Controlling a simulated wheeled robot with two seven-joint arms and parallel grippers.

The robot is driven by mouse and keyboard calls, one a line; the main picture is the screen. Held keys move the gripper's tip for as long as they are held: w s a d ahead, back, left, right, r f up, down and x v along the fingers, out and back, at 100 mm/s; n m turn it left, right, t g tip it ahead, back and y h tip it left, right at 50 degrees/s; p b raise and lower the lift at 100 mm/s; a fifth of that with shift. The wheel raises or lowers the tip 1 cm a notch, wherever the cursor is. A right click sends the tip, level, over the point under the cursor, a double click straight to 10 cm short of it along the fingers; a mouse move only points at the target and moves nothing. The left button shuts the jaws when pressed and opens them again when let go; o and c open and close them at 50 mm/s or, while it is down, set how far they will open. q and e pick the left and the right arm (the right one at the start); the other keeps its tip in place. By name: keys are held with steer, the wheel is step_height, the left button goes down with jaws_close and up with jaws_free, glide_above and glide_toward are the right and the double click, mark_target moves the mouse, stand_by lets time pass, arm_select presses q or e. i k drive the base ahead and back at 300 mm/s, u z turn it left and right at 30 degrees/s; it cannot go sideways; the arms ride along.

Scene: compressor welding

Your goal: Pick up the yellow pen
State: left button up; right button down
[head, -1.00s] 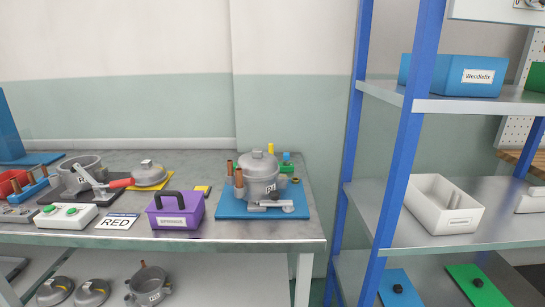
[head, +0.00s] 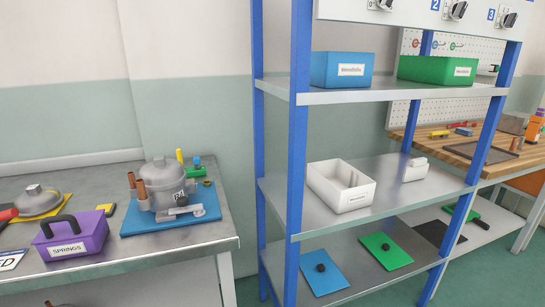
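A small yellow item (head: 439,133) lies on the wooden bench at the right; it looks like a pen, but is too small to be sure. A red item and a blue item (head: 464,131) lie near it. Another yellow upright piece (head: 180,156) stands behind the grey compressor pot (head: 162,185) on the left bench; I cannot tell whether it is a pen. Neither of my grippers is in view.
A blue-framed metal shelf (head: 300,150) stands between the left metal bench (head: 190,247) and the wooden bench (head: 420,138). It holds a blue bin (head: 341,70), a green bin (head: 437,69) and a white bin (head: 341,187). A purple box (head: 70,238) stands on the left bench.

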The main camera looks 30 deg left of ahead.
mark_target(178, 151)
steer(key=z, duration=1.65)
steer(key=k, duration=2)
steer(key=u, duration=1.65)
